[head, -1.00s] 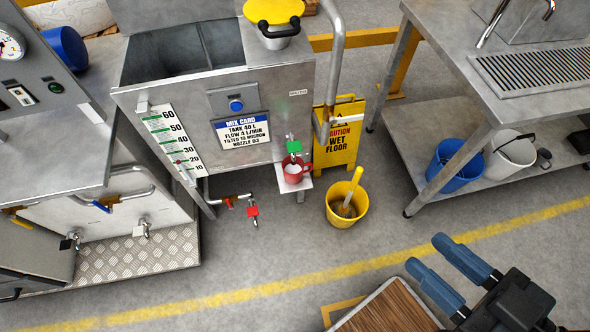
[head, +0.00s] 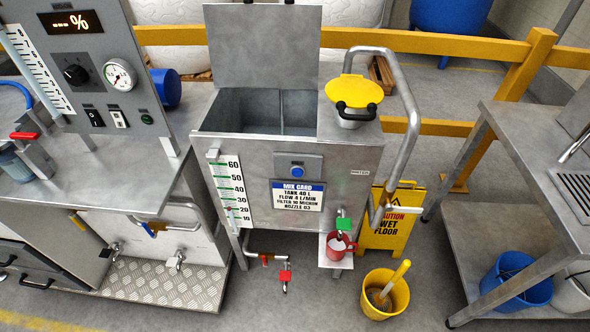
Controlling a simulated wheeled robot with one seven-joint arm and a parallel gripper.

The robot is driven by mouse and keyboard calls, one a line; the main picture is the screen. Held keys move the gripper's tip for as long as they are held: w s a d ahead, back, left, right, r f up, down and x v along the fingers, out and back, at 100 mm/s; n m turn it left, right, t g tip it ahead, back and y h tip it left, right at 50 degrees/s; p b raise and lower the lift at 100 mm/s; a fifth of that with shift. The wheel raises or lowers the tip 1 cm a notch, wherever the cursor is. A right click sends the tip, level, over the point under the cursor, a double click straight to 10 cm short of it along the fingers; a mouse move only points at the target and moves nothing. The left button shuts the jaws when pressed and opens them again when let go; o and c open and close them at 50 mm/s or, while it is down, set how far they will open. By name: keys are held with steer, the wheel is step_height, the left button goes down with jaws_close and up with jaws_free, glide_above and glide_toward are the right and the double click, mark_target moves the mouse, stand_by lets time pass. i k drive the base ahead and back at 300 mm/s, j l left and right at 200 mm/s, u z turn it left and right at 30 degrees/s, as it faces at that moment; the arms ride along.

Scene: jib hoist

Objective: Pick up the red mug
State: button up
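The red mug (head: 337,246) stands upright on a small grey shelf (head: 336,262) at the lower front right of the metal tank. It sits right below a tap with a green handle (head: 343,224). Its handle points to the right, and something whitish shows inside it. My gripper is outside this view, so its state cannot be seen now.
A yellow bucket (head: 378,311) with a yellow-handled tool stands on the floor just right of the shelf. A yellow wet-floor sign (head: 390,232) stands behind it. A red-handled tap (head: 285,277) juts out at lower left. A steel table (head: 530,190) is at right.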

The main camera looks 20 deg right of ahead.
mark_target(341, 247)
steer(key=i+j+u, duration=0.35)
steer(key=i+j, duration=0.3)
steer(key=i, duration=0.1)
